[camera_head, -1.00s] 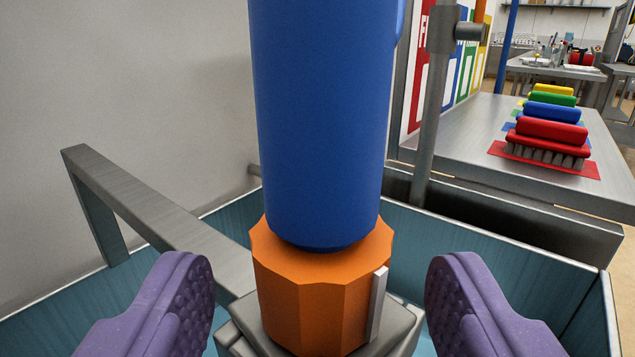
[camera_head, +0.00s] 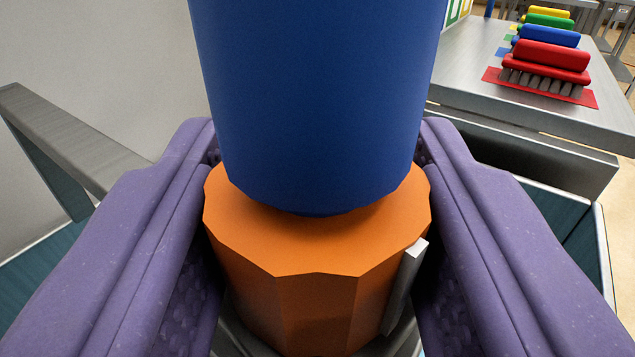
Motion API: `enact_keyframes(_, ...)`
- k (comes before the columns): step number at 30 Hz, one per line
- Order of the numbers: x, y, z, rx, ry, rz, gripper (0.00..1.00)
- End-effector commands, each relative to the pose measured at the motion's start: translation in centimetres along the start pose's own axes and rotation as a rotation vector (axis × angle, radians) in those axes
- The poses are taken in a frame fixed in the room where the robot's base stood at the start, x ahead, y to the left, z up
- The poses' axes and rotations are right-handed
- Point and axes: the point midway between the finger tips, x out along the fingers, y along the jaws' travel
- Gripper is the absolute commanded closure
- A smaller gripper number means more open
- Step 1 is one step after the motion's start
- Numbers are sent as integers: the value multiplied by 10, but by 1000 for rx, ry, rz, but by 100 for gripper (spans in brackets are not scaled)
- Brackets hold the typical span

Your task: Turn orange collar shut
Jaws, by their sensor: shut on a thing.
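The orange collar (camera_head: 300,290) is a faceted ring at the bottom centre, with a pale grey tab (camera_head: 405,285) on its front right side. A blue cylinder (camera_head: 315,100) rises upright out of the collar's top. My gripper (camera_head: 317,235) has purple padded fingers, one on each side of the collar. It is shut on the collar, with the fingers pressed against its left and right sides. The lower part of the collar and its seat are mostly hidden by the fingers and the frame's edge.
A grey metal bar (camera_head: 70,140) slants at the left above a teal-walled basin (camera_head: 555,215). At the upper right a steel table (camera_head: 470,70) bears a row of brushes, the nearest one a red brush (camera_head: 548,65). A plain wall stands behind at the left.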

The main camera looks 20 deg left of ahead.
Motion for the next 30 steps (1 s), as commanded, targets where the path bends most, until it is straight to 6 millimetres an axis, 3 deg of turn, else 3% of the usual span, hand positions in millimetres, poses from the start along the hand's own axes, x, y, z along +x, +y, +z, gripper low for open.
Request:
enact_keyframes(9,0,0,0,1,-1,17,83)
enact_keyframes(10,0,0,0,1,-1,17,45)
enact_keyframes(12,0,0,0,1,-1,17,31)
enact_keyframes(22,-4,0,0,1,-2,17,31)
enact_keyframes(30,-50,-2,-2,0,-4,15,31)
